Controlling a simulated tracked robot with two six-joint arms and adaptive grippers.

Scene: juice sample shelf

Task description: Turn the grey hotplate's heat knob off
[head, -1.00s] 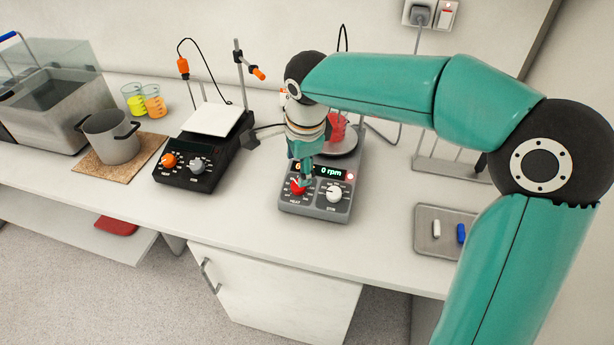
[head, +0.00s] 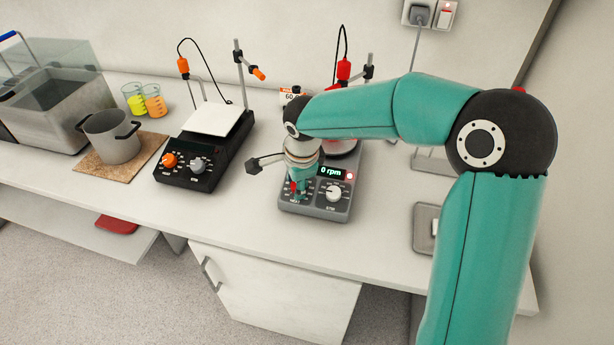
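The grey hotplate (head: 315,207) stands on the bench at the middle of the head view. Its display reads 0 rpm. Its red heat knob (head: 293,187) is at the front left of the panel and mostly hidden by my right gripper (head: 298,190). The white stir knob (head: 333,193) beside it is in clear view. My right gripper points down over the heat knob, its tips at or very close to it. I cannot tell whether the fingers touch or grip the knob, nor which way its pointer faces. My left gripper is out of view.
A black hotplate (head: 188,178) with an orange knob stands to the left. Further left are a grey pot (head: 110,138) on a cork mat, two beakers (head: 143,100) and a water bath (head: 50,105). A grey tray (head: 424,225) lies right, partly behind my arm. The front bench strip is clear.

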